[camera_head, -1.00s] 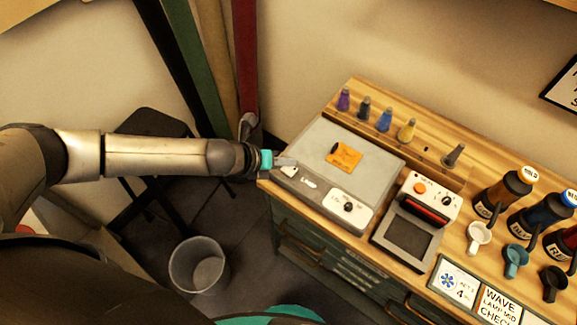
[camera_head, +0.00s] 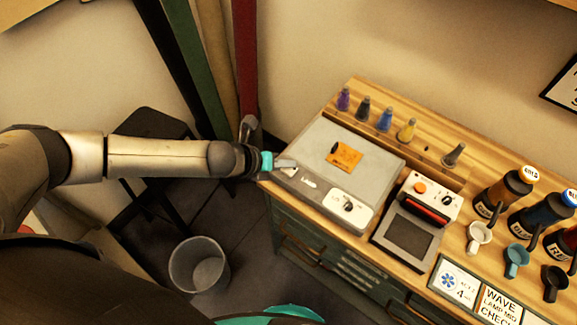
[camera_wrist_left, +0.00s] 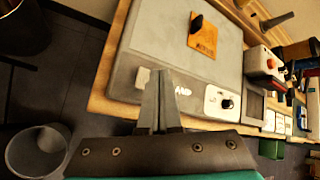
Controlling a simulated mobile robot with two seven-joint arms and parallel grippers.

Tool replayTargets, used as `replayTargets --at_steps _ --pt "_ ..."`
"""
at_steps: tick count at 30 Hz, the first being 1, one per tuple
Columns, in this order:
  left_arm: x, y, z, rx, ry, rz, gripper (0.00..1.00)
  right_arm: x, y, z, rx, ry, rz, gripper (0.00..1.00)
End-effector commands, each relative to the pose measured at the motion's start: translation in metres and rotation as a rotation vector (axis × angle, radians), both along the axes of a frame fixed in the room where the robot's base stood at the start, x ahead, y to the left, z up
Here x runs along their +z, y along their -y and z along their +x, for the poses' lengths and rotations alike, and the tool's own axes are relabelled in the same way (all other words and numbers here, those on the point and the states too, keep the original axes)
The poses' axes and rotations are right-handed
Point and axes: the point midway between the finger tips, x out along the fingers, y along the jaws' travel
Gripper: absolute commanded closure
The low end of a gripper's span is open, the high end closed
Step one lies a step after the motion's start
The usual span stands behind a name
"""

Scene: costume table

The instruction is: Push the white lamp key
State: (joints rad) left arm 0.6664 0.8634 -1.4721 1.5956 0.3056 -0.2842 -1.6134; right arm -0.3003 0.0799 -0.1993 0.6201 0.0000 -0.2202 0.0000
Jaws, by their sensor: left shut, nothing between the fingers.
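A grey box (camera_head: 378,157) with a sloped top sits at the left end of the wooden table. A small white key (camera_head: 290,171) is at its front left corner and also shows in the left wrist view (camera_wrist_left: 142,78). A pale label plate (camera_head: 308,183), its lettering partly hidden, lies just right of the key. My left gripper (camera_head: 289,162) is shut and empty, its tips over that corner close beside the key. In the left wrist view its fingers (camera_wrist_left: 159,88) stand between key and label. I cannot tell whether they touch the key. My right gripper is not in view.
An orange card (camera_head: 344,157) lies on the box, and a white panel with a black knob (camera_head: 348,206) is at its front right. A device with a red bar (camera_head: 424,206) stands to the right. Several bottles (camera_head: 503,192) are farther right. A bin (camera_head: 198,266) stands on the floor.

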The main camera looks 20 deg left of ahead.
Motion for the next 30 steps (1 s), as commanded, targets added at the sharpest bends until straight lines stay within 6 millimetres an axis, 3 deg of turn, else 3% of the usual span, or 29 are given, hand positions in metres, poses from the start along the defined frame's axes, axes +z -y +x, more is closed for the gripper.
replayTargets --at_steps 30 --pt "-0.0088 0.0 -0.0003 0.0 0.0 0.0 1.0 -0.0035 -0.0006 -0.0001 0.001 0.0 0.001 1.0"
